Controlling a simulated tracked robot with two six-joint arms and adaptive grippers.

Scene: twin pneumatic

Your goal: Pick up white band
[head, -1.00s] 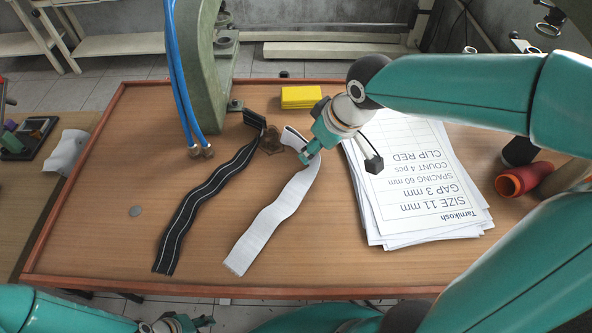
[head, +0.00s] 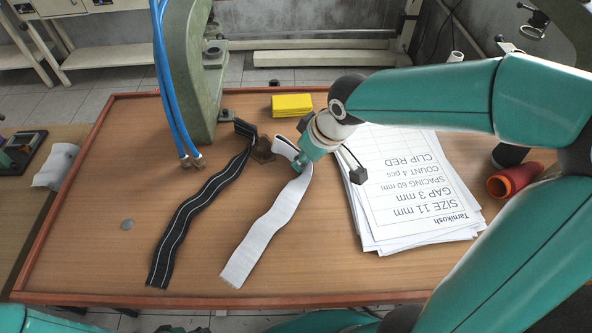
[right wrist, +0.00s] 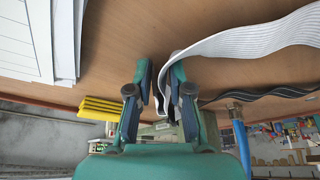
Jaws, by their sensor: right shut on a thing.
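The white band (head: 264,226) is a long, ribbed strip lying in waves on the wooden table, its near end toward the front edge. My right gripper (head: 300,166) is at its far end, shut on the band. In the right wrist view the white band (right wrist: 250,38) runs in from the right and folds down between the fingers of my right gripper (right wrist: 160,76); the exact contact is partly hidden. Only a sliver of my left gripper (head: 182,329) shows at the bottom edge, and its fingers cannot be made out.
A black band with pale lines (head: 195,215) lies left of the white one. A brown block (head: 262,150) sits near both far ends. A paper stack (head: 415,190) lies right, a red spool (head: 512,180) beyond. A green machine frame (head: 190,70) with blue hoses (head: 168,90) stands at the back.

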